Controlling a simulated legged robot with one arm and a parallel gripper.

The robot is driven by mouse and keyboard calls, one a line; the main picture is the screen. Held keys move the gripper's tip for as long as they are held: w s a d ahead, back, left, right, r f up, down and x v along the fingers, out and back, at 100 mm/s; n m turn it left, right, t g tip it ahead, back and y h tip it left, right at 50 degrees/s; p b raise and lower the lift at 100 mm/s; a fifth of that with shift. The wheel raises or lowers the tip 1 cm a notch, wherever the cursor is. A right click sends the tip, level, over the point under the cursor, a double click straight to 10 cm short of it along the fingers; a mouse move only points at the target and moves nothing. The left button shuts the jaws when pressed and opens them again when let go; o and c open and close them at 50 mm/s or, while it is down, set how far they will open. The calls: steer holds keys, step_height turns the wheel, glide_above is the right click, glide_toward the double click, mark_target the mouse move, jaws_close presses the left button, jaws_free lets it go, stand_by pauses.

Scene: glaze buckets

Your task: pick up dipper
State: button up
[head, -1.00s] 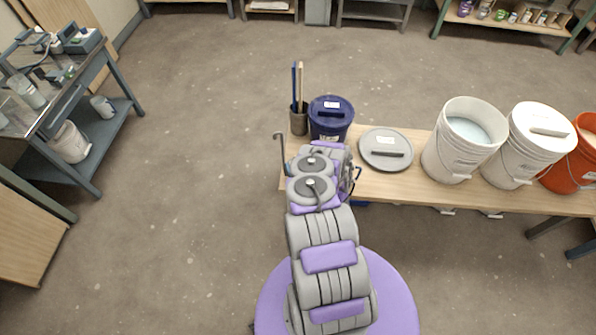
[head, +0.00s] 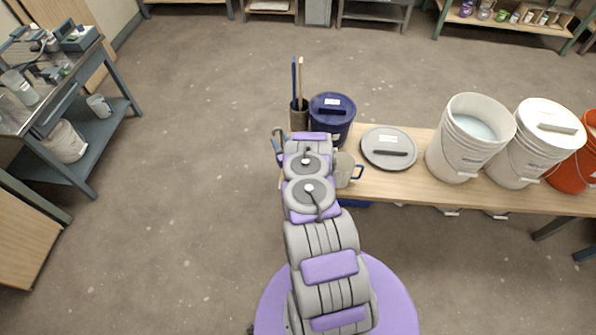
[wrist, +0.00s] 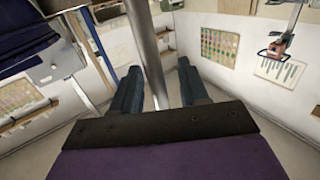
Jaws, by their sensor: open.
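The dipper's thin grey handle with a hooked top (head: 276,131) shows in the head view at the left end of the wooden bench. Its lower part is hidden behind my arm. In the wrist view a grey metal rod, which looks like the dipper's handle (wrist: 146,40), runs down from the top edge into the space between my fingers. My gripper (wrist: 160,68) is open, with one blue-grey finger on each side of the rod. Whether either finger touches it I cannot tell. In the head view my gripper (head: 281,149) is partly hidden by my wrist.
Floor left of the bench is clear.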

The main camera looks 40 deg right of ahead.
steer(key=shift+c, duration=0.2)
jaws_close()
stand_by(1.3)
